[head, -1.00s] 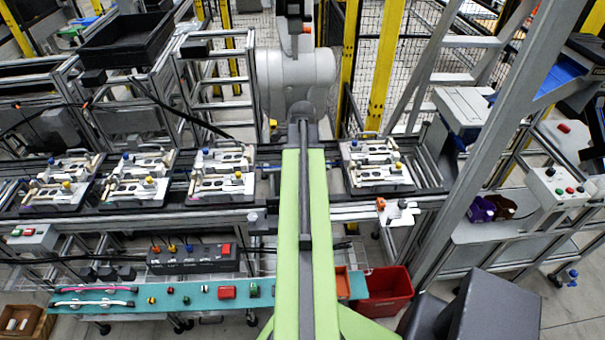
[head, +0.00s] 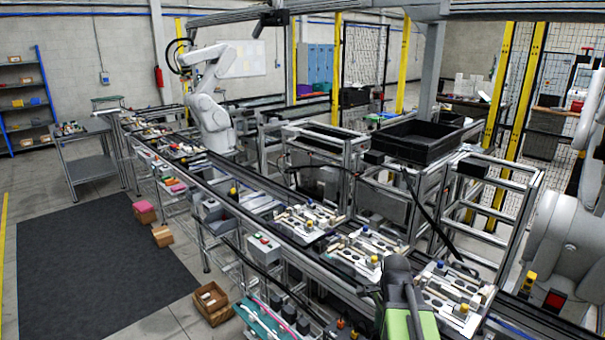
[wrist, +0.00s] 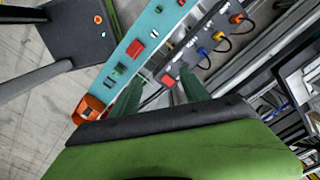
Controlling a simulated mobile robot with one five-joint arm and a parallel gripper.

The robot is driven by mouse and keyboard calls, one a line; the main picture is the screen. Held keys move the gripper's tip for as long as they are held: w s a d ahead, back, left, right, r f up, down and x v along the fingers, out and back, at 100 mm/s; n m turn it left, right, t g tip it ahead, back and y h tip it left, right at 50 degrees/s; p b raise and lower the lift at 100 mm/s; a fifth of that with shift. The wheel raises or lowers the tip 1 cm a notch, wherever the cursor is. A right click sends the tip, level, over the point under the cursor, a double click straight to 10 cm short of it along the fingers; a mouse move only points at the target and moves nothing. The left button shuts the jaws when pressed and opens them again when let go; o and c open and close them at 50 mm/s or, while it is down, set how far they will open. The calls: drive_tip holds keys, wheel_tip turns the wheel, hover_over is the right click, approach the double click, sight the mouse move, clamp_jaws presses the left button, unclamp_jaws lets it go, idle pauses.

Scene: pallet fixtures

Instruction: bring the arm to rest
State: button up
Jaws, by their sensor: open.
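My gripper (wrist: 160,84) shows in the wrist view as two green fingers standing apart, with nothing between them. It is open. Beyond the fingers lie a teal strip (wrist: 143,32) with small coloured parts on it and a dark control box (wrist: 205,42) with coloured plugs. I cannot tell the exact height of the fingers above them. In the head view only a piece of my green and dark arm shows at the bottom edge, right of the middle; the gripper is not visible there.
A long conveyor with pallet fixtures (head: 305,220) runs across the head view. A black bin (head: 415,141) stands behind it. A white robot arm (head: 212,95) stands at the far end.

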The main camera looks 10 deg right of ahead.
drive_tip(key=s+a+f+n+b, duration=0.1)
drive_tip(key=a+f+n+b, duration=0.2)
drive_tip(key=a+n, duration=1.3)
drive_tip(key=shift+f+n, duration=0.6)
drive_tip(key=shift+n, duration=0.3)
